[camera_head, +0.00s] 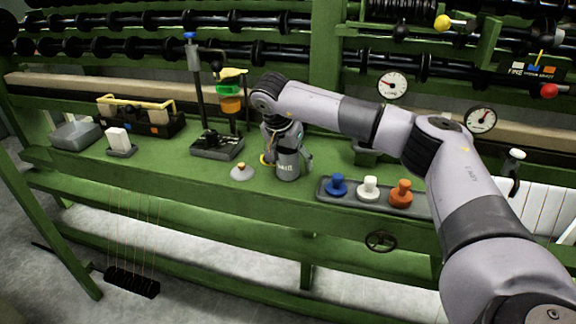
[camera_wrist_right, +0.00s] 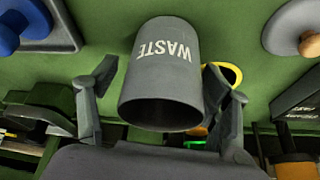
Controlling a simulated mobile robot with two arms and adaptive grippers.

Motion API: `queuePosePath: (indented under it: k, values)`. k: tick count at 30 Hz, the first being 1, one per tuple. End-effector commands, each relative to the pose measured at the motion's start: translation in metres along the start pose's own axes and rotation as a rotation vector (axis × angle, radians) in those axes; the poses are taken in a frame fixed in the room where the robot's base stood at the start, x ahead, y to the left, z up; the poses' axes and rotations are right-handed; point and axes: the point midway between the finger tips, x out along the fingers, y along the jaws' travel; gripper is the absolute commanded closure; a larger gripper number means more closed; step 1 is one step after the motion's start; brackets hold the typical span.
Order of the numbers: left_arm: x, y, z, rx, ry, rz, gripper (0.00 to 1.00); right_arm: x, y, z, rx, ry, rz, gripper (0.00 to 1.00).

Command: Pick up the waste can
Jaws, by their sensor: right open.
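The waste can (camera_head: 288,172) is a small grey cylinder standing upright on the green bench, near the middle of the head view. In the right wrist view it shows large, with white "WASTE" lettering upside down and its dark open mouth toward the camera (camera_wrist_right: 165,85). My right gripper (camera_wrist_right: 160,76) is open, with one finger on each side of the can. Small gaps seem to show, and I cannot tell whether either finger touches it. In the head view the right gripper (camera_head: 287,143) is at the can's top and partly hides it. My left gripper is not in view.
A grey lid with an orange knob (camera_head: 242,173) lies left of the can. A tray (camera_head: 325,196) with blue, white and orange knobbed pieces stands close on the right. A black stand (camera_head: 218,147) with green and orange parts stands behind left. The bench's front edge is near.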

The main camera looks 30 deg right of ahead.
Motion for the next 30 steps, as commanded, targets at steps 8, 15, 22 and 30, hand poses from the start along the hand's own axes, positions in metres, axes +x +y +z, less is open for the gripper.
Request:
queuePosePath:
  k: [8,15,22,30]
  values:
    - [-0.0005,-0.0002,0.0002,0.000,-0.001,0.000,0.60,0.0001,0.0000,-0.0003,0.000,0.000,-0.001,0.32]
    - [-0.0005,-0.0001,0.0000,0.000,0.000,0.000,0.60,-0.0001,0.0000,-0.0002,0.001,0.000,-0.001,0.48]
    - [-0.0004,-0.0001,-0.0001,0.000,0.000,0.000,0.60,-0.0002,0.0000,-0.0002,0.000,0.000,-0.001,0.63]
    - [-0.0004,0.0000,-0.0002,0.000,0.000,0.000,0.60,-0.0001,0.0000,-0.0001,0.000,0.000,0.000,0.81]
